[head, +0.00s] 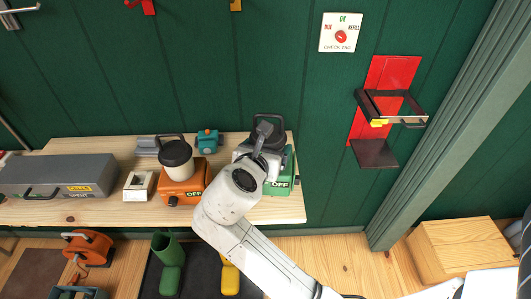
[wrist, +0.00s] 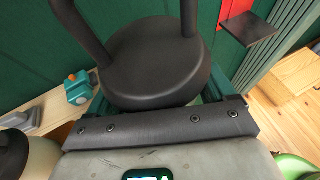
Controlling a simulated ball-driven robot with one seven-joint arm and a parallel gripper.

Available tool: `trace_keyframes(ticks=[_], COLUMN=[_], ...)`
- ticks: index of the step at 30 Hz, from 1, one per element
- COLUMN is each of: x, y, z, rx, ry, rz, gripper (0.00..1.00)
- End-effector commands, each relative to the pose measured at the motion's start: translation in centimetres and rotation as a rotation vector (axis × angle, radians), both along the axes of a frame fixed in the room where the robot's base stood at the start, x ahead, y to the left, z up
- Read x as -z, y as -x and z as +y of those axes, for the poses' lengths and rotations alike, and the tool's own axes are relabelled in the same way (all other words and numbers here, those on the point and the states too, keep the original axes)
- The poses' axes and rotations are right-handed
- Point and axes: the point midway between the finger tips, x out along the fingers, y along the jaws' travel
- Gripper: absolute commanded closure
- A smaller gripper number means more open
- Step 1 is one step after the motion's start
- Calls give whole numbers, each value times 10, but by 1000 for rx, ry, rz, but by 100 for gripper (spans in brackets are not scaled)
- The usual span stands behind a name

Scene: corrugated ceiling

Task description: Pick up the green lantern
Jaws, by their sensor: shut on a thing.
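The green lantern (head: 291,170) stands at the right end of the wooden bench, with a green base, an "OFF" label and a black cap with a carrying handle. My arm covers much of its front and left side in the head view. My gripper (head: 262,150) is at the upper part of the lantern and shut on it. In the wrist view the black cap of the green lantern (wrist: 155,65) and its upright handle fill the top middle, just beyond my gripper's dark bar (wrist: 160,125). The fingertips and their exact contact are hidden.
An orange lantern (head: 180,190) stands close on the left, with a small teal object (head: 208,141) behind it. A grey toolbox (head: 50,178) lies farther left. The green wall is close behind. A red wall bracket (head: 392,72) with a dark shelf is at the right.

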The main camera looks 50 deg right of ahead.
Motion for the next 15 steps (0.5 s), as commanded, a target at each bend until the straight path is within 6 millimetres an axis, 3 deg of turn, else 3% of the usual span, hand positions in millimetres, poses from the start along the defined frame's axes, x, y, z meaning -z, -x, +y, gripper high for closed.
trace_keyframes(ticks=[1,5,15], x=[-14,-40,-65], y=[6,23,75], z=[6,19,59], rx=[-2,-2,-3], ry=[3,1,2], rz=[-11,-10,-5], gripper=[100,100,100])
